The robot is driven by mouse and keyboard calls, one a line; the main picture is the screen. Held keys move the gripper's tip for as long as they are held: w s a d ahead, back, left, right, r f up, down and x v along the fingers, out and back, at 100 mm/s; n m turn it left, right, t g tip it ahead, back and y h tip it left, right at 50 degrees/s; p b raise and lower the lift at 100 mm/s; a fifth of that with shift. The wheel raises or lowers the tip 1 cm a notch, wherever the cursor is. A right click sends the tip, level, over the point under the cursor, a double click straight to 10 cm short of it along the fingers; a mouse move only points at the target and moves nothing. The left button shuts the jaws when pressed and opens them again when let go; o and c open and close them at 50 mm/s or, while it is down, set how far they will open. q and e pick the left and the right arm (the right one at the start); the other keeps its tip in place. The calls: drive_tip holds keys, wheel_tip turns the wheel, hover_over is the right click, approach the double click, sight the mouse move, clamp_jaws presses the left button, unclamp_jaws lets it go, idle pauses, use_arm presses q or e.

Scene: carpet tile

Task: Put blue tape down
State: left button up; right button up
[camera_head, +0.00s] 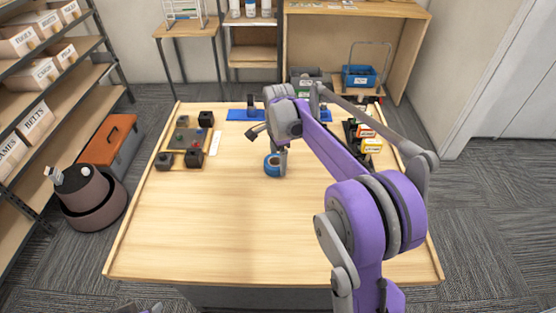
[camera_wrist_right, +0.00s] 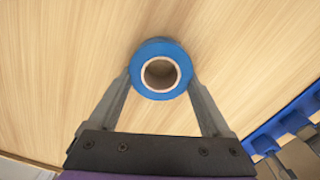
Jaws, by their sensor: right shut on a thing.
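The blue tape (camera_head: 272,165) is a roll with a pale core, near the middle of the table. In the right wrist view the tape (camera_wrist_right: 160,46) sits between the two fingertips, its round face toward the camera. My right gripper (camera_wrist_right: 160,82) is shut on it, one finger on each side. In the head view the right gripper (camera_head: 279,155) comes down onto the roll from above. I cannot tell whether the roll touches the tabletop. My left gripper is out of view; only a sliver of my left arm shows at the bottom edge.
The wooden table (camera_head: 230,230) is clear at the front and middle. A board with dark blocks (camera_head: 187,138) lies at the left. A blue rack (camera_head: 243,114) lies at the back, partly behind my arm. Small yellow and red boxes (camera_head: 372,146) stand at the right.

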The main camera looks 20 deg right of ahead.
drive_tip(key=shift+f, duration=0.15)
drive_tip(key=shift+c, duration=0.7)
drive_tip(key=o, duration=1.3)
wheel_tip(320, 180, up, 12)
drive_tip(key=shift+r+p, duration=0.1)
drive_tip(key=shift+p, duration=0.3)
